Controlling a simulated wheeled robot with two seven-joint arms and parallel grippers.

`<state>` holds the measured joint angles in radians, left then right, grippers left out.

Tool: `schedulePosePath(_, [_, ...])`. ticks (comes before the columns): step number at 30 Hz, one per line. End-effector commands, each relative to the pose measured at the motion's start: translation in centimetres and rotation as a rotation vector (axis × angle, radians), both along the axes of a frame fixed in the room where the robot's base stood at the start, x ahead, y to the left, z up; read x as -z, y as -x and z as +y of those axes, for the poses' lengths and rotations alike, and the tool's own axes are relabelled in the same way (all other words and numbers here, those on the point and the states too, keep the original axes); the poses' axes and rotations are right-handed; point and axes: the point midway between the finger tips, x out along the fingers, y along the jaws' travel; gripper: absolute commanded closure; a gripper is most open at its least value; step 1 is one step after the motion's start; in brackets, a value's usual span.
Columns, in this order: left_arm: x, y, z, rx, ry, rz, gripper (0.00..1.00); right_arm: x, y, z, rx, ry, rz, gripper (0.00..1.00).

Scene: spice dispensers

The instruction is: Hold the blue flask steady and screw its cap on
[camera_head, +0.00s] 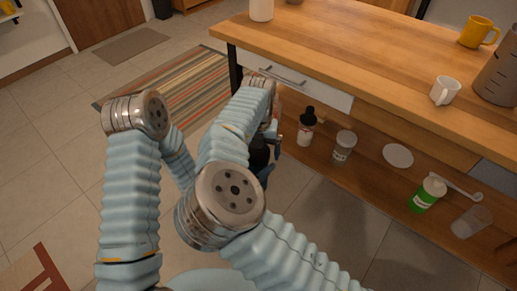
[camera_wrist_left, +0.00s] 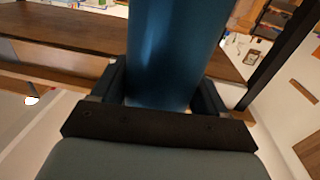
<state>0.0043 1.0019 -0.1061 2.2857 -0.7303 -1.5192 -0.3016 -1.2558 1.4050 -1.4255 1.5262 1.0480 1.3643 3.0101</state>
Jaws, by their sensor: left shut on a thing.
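The blue flask (camera_wrist_left: 175,50) fills the upper middle of the left wrist view, upright along the camera's line, with its far end cut off by the frame. My left gripper (camera_wrist_left: 160,94) has a black finger on each side of it and is shut on it. In the head view, the left gripper and most of the flask are hidden behind my right arm. My right gripper (camera_head: 275,138) points down beside the table's front edge, mostly hidden by its own wrist; its fingers are too small to read. I cannot make out the cap.
The wooden table (camera_head: 330,40) bears a yellow mug (camera_head: 478,31) and a white mug (camera_head: 445,91). A striped rug (camera_head: 150,105) lies left.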

Motion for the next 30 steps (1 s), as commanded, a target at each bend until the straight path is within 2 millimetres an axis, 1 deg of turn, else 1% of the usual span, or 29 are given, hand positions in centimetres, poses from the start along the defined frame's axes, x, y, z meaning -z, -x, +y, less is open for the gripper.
schedulePosePath(5, [0.0, 0.1, -0.1, 0.003, 0.000, 0.000, 1.00, -0.3, -0.1, 0.1, -0.002, -0.001, -0.003, 0.00])
schedulePosePath(8, [0.0, 0.1, -0.1, 0.004, -0.001, 0.001, 1.00, -1.4, -0.1, 0.1, -0.003, -0.002, -0.005, 0.00])
schedulePosePath(12, [0.0, 0.1, -0.1, 0.004, -0.001, 0.002, 1.00, -3.3, -0.1, 0.1, -0.003, -0.001, -0.005, 0.00])
schedulePosePath(15, [0.1, 0.1, -0.1, 0.004, -0.001, 0.002, 1.00, -4.3, -0.1, 0.1, -0.003, -0.001, -0.005, 0.00])
schedulePosePath(18, [0.1, 0.1, -0.1, 0.005, -0.001, 0.002, 1.00, -4.6, -0.1, 0.1, -0.003, -0.001, -0.004, 0.00])
schedulePosePath(24, [0.1, 0.1, -0.2, 0.005, -0.001, 0.002, 1.00, -4.6, -0.1, 0.1, -0.003, -0.002, -0.004, 0.00])
schedulePosePath(25, [0.1, 0.1, -0.2, 0.005, -0.001, 0.002, 1.00, -4.6, -0.1, 0.1, -0.003, -0.002, -0.004, 0.03])
schedulePosePath(26, [0.1, 0.1, -0.2, 0.005, -0.001, 0.002, 1.00, -4.6, -0.1, 0.1, -0.005, -0.003, -0.003, 0.03])
schedulePosePath(28, [0.1, 0.1, -0.2, 0.005, -0.001, 0.002, 1.00, -4.6, -0.1, 0.0, -0.025, -0.010, 0.002, 0.03])
schedulePosePath(30, [0.1, 0.1, -0.2, 0.005, -0.001, 0.002, 1.00, -4.6, 0.0, -0.3, -0.080, -0.030, 0.015, 0.03])
